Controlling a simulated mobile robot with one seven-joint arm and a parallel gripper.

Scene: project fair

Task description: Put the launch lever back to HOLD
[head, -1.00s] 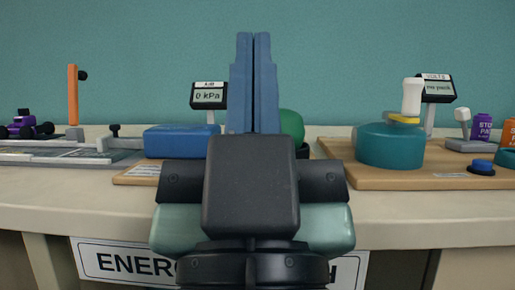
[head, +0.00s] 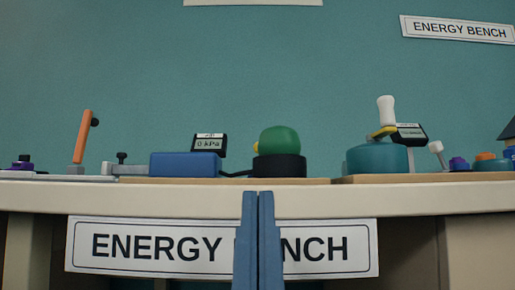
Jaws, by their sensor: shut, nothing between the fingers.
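No label reading HOLD is legible, so I cannot tell for certain which part is the launch lever. An orange upright bar (head: 82,138) with a black knob stands at the left of the bench, leaning slightly right. A small white-tipped lever (head: 437,152) stands at the right, tilted left. My gripper (head: 258,195) shows only as two blue fingers at the bottom middle, in front of the bench edge and sign. The fingers are together and empty, apart from both levers.
The bench (head: 150,197) holds a blue box (head: 186,165), a green dome on a black base (head: 281,142), a 0 kPa display (head: 209,144) and a teal drum (head: 378,159) with a white-handled crank. An ENERGY BENCH sign (head: 330,248) hangs on its front.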

